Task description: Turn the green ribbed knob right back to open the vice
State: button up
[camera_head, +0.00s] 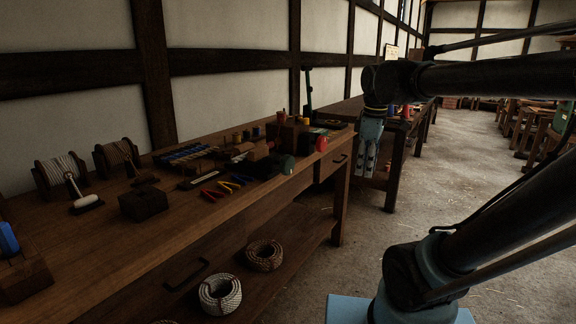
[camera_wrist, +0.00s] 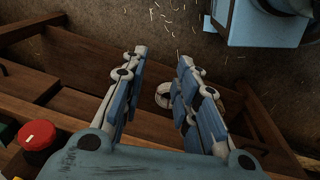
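The green ribbed knob (camera_head: 287,164) sits at the front end of a dark vice (camera_head: 264,165), near the front edge of the wooden bench in the head view. How far the vice jaws stand apart is too dark and small to tell. My gripper (camera_head: 368,158) hangs pointing down in front of the bench, to the right of the knob and apart from it. In the wrist view, its fingers (camera_wrist: 163,57) are spread with nothing between them. A green patch at that view's left edge may be the knob; I cannot tell.
A red knob (camera_head: 321,144) stands right of the green one; a red round top (camera_wrist: 38,136) shows in the wrist view. Pliers (camera_head: 222,188), spools and a dark block (camera_head: 143,204) lie on the bench (camera_head: 150,245). Rope coils (camera_head: 220,294) rest below. Open floor (camera_head: 370,240) lies to the right.

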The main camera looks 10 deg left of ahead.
jog(key=w+a+r+n, duration=0.4)
jog(key=a+r+n, duration=0.5)
jog(key=a, duration=0.4)
notch_tip(320, 180, up, 5)
jog(key=n+g, duration=0.1)
jog(key=n, duration=0.7)
send_over(288, 163)
jog(key=w, duration=0.2)
jog(key=f, duration=1.7)
jog(key=shift+w+a+f, duration=0.15)
jog(key=shift+a, duration=0.05)
jog(key=shift+w, duration=0.1)
grip_shut()
